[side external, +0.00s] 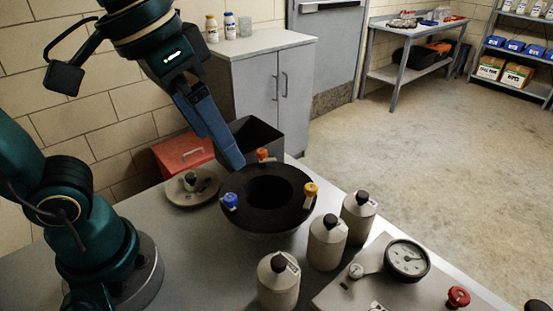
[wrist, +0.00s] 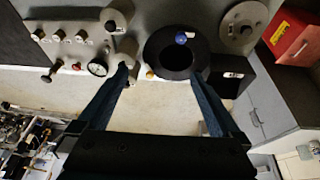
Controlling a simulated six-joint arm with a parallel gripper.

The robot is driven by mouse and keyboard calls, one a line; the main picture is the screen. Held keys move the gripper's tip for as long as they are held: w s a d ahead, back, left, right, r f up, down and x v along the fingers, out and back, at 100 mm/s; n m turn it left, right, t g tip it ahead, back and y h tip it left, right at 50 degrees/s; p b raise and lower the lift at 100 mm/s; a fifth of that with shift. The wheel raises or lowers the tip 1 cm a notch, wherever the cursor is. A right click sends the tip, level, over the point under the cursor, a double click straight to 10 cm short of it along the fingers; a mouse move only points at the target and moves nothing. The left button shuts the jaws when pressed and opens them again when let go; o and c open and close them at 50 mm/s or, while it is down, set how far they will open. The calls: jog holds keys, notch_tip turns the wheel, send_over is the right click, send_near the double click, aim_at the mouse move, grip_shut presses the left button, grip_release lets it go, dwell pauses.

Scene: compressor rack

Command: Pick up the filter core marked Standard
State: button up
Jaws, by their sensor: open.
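Three cream filter cores with black knobs stand upright on the bench in the side external view: a near one (side external: 278,285), a middle one (side external: 326,246) and a far one (side external: 357,218). Their small tags are too small to read, so I cannot tell which is marked Standard. Cores also show at the top of the wrist view (wrist: 117,17), partly cut off or behind my left finger. My gripper (side external: 236,163) is open and empty, tilted down by the back left of the black ring-shaped housing (side external: 235,183). Its blue fingers spread wide in the wrist view (wrist: 161,72).
The housing carries blue (side external: 230,201), orange (side external: 262,155) and yellow (side external: 310,189) clamps. A round lid (side external: 205,191), black bin (side external: 262,136) and red box (side external: 182,152) stand beyond it. A panel with a gauge (side external: 407,258) and red knob (side external: 458,296) is at front right.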

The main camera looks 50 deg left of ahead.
aim_at(278, 287)
jog(key=w+d+f+m+g, duration=0.15)
jog(key=d+g, duration=0.25)
jog(key=d, duration=0.7)
jog(key=shift+y, duration=0.4)
jog(key=f, duration=2)
jog(key=shift+s, duration=0.25)
jog(key=shift+d, duration=0.1)
